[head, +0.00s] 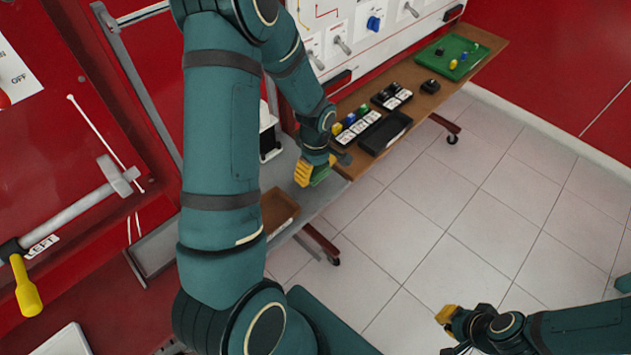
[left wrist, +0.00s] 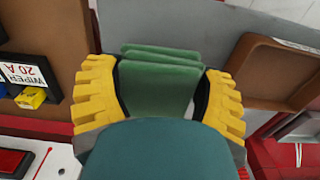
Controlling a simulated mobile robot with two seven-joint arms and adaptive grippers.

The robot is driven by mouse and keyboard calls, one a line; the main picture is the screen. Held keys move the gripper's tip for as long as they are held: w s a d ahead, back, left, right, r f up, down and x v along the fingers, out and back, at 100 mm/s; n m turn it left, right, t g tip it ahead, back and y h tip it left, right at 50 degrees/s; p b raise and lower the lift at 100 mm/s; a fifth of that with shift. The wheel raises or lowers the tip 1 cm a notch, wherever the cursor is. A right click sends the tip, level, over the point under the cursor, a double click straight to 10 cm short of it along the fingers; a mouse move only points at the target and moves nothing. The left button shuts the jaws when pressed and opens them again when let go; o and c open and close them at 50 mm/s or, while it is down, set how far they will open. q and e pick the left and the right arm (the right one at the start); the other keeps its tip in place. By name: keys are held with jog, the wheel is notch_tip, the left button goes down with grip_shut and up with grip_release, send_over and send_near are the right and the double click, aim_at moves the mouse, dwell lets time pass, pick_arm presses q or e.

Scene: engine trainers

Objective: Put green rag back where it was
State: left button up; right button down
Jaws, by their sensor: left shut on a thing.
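The green rag (head: 322,175) is folded and held in my left gripper (head: 312,170), over the grey shelf surface near the end of the brown wooden shelf. In the left wrist view the rag (left wrist: 160,85) stands as layered folds between the yellow fingers of the left gripper (left wrist: 157,90), which are shut on it. My right gripper (head: 452,320) is at the lower right above the tiled floor, far from the rag. I cannot tell whether its fingers are open or shut.
A brown tray (head: 287,222) lies on the grey surface (head: 318,198) near my left gripper; it also shows in the left wrist view (left wrist: 240,66). The wooden shelf (head: 405,133) holds a black tray (head: 386,134), labelled coloured parts and a green tray (head: 432,58). Tiled floor is clear.

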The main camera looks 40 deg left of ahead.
pick_arm(q)
jog(key=shift+f+b, duration=0.5)
jog(key=shift+f, duration=1.55)
jog(key=shift+f, duration=0.15)
jog(key=o, duration=1.2)
